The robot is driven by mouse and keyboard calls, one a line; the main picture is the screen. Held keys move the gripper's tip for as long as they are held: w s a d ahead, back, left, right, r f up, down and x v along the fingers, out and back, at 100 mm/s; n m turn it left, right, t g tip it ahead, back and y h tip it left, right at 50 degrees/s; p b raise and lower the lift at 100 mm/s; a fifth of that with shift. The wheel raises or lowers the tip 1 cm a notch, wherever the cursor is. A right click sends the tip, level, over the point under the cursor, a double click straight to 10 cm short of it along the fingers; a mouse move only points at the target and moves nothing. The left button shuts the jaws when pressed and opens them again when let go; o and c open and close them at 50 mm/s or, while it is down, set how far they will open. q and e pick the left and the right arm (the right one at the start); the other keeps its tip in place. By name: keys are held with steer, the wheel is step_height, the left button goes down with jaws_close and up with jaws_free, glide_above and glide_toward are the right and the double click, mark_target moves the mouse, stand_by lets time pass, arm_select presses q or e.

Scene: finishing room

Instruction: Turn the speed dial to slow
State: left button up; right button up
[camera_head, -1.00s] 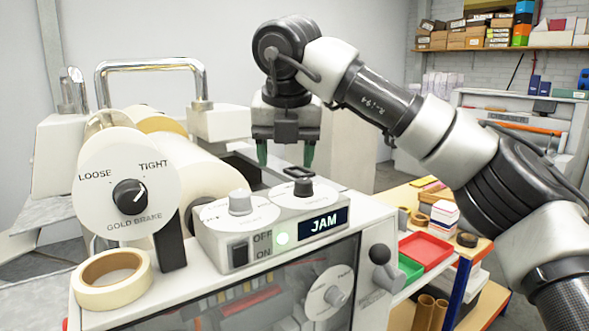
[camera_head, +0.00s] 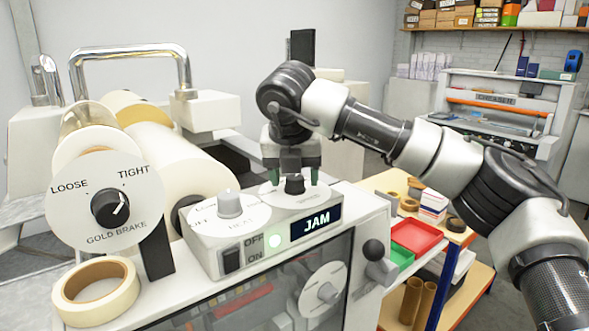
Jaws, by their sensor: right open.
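The speed dial is a black knob (camera_head: 294,185) on a white disc marked SPEED (camera_head: 308,198), on the sloping top of the white control box at the right end. My right gripper (camera_head: 293,175) points down with its two green fingertips apart, one on each side of the knob. I cannot tell whether the fingers touch it. The pointer's setting is too small to read. My left gripper is not in view.
A grey HEAT knob (camera_head: 230,203) stands just left of the speed dial. The JAM display (camera_head: 316,222) and power switch (camera_head: 231,259) are on the box front. A GOLD BRAKE dial (camera_head: 110,208) and tape roll (camera_head: 95,292) are at left. A black lever knob (camera_head: 373,250) is at right.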

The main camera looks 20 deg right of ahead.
steer(key=shift+f, duration=0.1)
steer(key=shift+c, duration=0.5)
steer(key=c, duration=0.8)
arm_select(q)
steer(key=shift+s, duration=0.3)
